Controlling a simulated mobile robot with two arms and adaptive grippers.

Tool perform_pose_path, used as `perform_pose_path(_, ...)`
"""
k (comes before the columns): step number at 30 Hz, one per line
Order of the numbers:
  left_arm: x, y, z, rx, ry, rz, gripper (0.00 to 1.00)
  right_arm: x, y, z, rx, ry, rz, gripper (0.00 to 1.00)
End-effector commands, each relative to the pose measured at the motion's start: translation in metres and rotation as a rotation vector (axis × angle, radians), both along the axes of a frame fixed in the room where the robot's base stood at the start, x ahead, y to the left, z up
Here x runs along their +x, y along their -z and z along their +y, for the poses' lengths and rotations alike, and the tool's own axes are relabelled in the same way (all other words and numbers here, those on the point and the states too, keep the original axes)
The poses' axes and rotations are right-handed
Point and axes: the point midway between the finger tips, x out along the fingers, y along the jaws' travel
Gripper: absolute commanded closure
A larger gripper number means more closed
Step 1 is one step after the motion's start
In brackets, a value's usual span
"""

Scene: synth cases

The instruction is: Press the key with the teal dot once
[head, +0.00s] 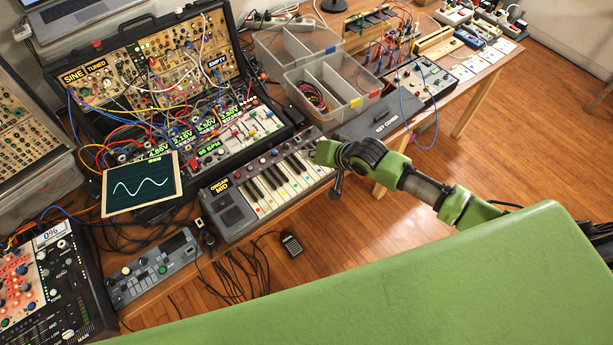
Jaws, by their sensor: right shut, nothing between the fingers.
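A small keyboard (232,213) with a grey body stands at the front edge of the table. Its white keys (283,184) carry small coloured dots near their front ends. The dots are too small to tell surely which one is teal. My right gripper (318,152) is shut and empty. Its fingertips are over the right end of the keyboard, near the last keys. I cannot tell whether they touch a key, and the gripper hides part of that end. My left gripper is not in view.
A modular synth case (160,75) with patch cables stands behind the keyboard. A tablet (141,184) with a wave leans at its left. Clear divided bins (335,85) stand behind right. A dark key cover (378,125) lies right of the keyboard. Cables hang off the front edge.

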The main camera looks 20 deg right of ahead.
Motion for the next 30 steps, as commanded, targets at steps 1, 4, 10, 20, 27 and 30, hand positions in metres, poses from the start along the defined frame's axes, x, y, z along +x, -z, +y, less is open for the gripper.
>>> perform_pose_path(1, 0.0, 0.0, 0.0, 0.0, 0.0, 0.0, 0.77, 0.0, 0.0, 0.0, 0.0, 0.0, 0.0, 1.0)
perform_pose_path(4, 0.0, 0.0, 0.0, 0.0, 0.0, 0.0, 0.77, 0.0, 0.0, 0.0, -0.001, 0.001, 0.0, 1.0)
perform_pose_path(10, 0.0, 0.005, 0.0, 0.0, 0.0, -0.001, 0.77, 0.0, 0.006, 0.0, -0.002, 0.0, -0.001, 1.0)
perform_pose_path(20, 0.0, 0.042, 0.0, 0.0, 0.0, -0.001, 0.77, 0.0, 0.041, -0.001, -0.002, 0.001, -0.002, 1.0)
perform_pose_path(27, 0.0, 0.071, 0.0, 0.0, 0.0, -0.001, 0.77, 0.0, 0.073, -0.001, -0.002, 0.0, -0.001, 1.0)
perform_pose_path(30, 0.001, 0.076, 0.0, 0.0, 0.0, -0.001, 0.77, 0.0, 0.082, -0.001, -0.001, 0.002, 0.0, 1.0)
